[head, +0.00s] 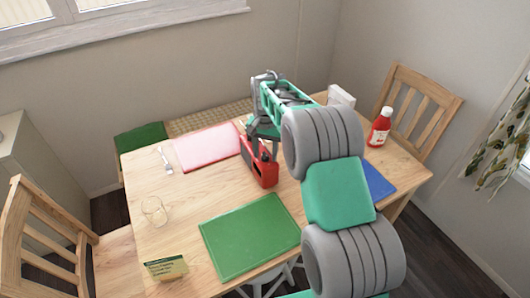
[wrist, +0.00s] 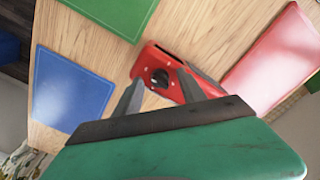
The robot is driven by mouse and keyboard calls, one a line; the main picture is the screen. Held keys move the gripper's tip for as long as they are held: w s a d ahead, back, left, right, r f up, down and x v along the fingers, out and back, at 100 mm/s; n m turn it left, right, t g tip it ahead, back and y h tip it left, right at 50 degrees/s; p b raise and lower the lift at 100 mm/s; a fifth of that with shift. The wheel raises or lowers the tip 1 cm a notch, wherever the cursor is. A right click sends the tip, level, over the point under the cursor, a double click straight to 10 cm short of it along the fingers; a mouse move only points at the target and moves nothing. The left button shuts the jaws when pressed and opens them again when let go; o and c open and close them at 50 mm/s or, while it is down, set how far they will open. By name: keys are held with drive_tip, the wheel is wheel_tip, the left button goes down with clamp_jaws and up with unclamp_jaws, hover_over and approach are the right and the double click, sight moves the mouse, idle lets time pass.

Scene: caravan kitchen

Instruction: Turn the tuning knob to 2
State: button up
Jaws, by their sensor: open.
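A red radio (head: 264,171) stands on the wooden table near its middle, with a dark front in the head view. In the wrist view the red radio (wrist: 148,66) shows a round black tuning knob (wrist: 159,77) on its face. My gripper (wrist: 161,84) is open and empty, its two grey fingers spread on either side of the knob in the picture. I cannot tell whether they touch it. In the head view my gripper is beside and above the radio, mostly behind my arm. The knob's numbers and setting are too small to read.
A red place mat (head: 206,146), a green one (head: 250,237) and a blue one (head: 377,180) lie on the table (head: 180,218). A glass (head: 154,210), a small green-and-yellow box (head: 166,267) and a red bottle (head: 380,128) stand there. Wooden chairs (head: 428,105) surround it.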

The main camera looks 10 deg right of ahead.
sight(265, 154)
wheel_tip(265, 154, up, 8)
drive_tip(key=shift+f+b, duration=0.1)
drive_tip(key=shift+b, duration=0.25)
drive_tip(key=shift+s, duration=0.1)
drive_tip(key=s+r+n+t, duration=0.25)
drive_tip(key=s+r, duration=0.35)
drive_tip(key=s, duration=0.6)
drive_tip(key=s+f+n, duration=0.2)
drive_tip(key=s, duration=0.5)
drive_tip(key=s+f+n, duration=0.1)
drive_tip(key=s+f, duration=0.2)
drive_tip(key=s, duration=0.5)
drive_tip(key=shift+a+n+t, duration=0.15)
drive_tip(key=shift+n+t, duration=0.2)
drive_tip(key=shift+t, duration=0.1)
drive_tip(key=shift+s, duration=0.15)
drive_tip(key=shift+c, duration=0.6)
